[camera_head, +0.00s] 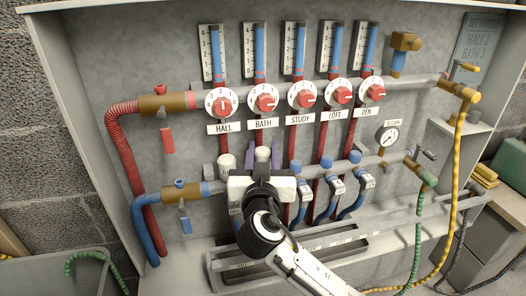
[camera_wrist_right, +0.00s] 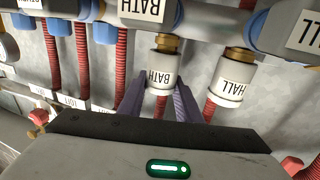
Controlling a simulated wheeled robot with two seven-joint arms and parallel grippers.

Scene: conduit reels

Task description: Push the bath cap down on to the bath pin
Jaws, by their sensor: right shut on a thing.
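The white bath cap (camera_wrist_right: 160,72), lettered BATH, is between the two grey-purple fingers of my right gripper (camera_wrist_right: 158,94) in the right wrist view. The fingers are shut on it from both sides. A brass collar (camera_wrist_right: 168,42) shows at the cap's end towards the lower manifold. The bath pin itself is hidden, so I cannot tell how far down the cap sits. My left gripper is out of view.
The white HALL cap (camera_wrist_right: 231,80) stands close beside the bath cap, on its own brass collar. Several blue caps (camera_head: 326,162) and blue hoses line the manifold to the right. The red BATH dial (camera_head: 264,98) is above. A tray (camera_head: 330,240) lies below.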

